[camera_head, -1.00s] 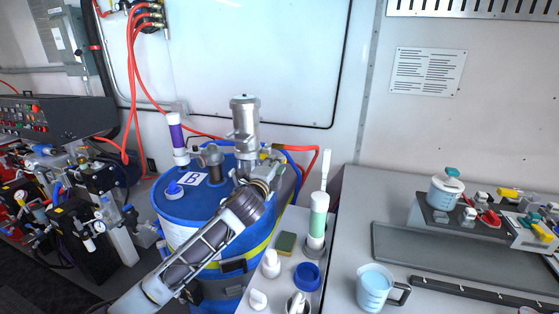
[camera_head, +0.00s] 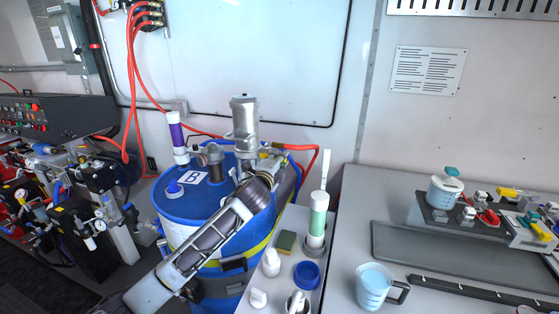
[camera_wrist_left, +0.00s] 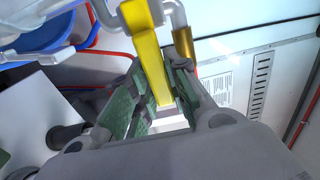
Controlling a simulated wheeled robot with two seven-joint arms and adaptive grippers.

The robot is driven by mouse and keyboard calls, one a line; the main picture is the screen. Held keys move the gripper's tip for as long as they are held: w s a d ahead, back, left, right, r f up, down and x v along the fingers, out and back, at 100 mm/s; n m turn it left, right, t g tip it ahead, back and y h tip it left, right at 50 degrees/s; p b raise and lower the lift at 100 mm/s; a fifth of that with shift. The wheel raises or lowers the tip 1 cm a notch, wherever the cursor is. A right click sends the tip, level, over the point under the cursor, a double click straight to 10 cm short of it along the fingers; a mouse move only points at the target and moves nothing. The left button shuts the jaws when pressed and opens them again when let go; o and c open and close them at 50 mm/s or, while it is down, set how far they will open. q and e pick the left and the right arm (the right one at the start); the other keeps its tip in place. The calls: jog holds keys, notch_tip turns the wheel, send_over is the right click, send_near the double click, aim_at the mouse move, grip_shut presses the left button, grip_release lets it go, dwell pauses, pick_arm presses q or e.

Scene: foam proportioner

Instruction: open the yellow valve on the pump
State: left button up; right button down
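The yellow valve handle (camera_wrist_left: 148,45) shows in the left wrist view as a flat bar that reaches down between my green finger pads. A brass-coloured fitting (camera_wrist_left: 185,42) and grey pipe are beside it. My left gripper (camera_wrist_left: 163,85) has its pads on both sides of the handle, with some gap showing between them; firm contact cannot be made out. In the head view my left wrist is in front of the silver pump (camera_head: 245,125) on the blue drum (camera_head: 190,205) and hides most of the valve and gripper. My right gripper is not in view.
A purple-banded tube (camera_head: 177,138) stands on the drum. Right of the drum, a narrow bench holds a green-labelled bottle (camera_head: 318,215) and a blue lid (camera_head: 307,274). A measuring jug (camera_head: 374,285) stands on the grey counter. Red hoses (camera_head: 130,80) run behind the pump.

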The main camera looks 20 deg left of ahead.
pick_arm(q)
grip_shut()
